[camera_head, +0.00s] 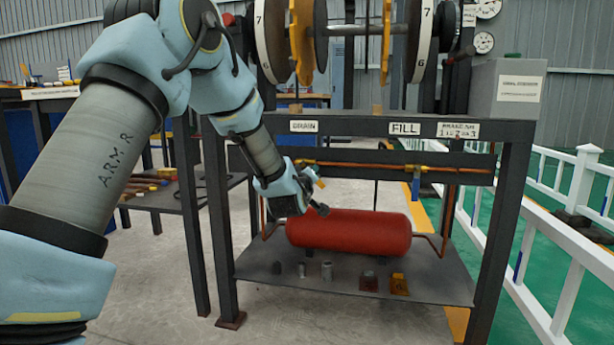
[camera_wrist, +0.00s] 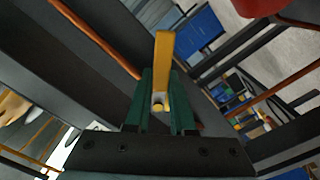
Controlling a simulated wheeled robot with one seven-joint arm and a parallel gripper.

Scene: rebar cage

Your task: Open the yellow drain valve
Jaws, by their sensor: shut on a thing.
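The yellow drain valve handle (camera_wrist: 164,55) stands between the green fingers of my gripper (camera_wrist: 163,98) in the wrist view. The fingers are shut on its lower part, and its upper end sticks out beyond them. In the head view my gripper (camera_head: 314,178) is at the copper pipe, below the DRAIN label (camera_head: 304,127). A small yellow bit of the drain valve (camera_head: 319,184) shows there; my wrist hides most of the rest. How far the handle is turned is hard to tell.
A second valve with a blue handle (camera_head: 416,186) hangs on the copper pipe (camera_head: 365,166) under the FILL label (camera_head: 405,129). A red tank (camera_head: 350,232) lies below on the dark shelf (camera_head: 325,285), with several small blocks in front. Dark frame posts (camera_head: 217,230) stand close to my arm.

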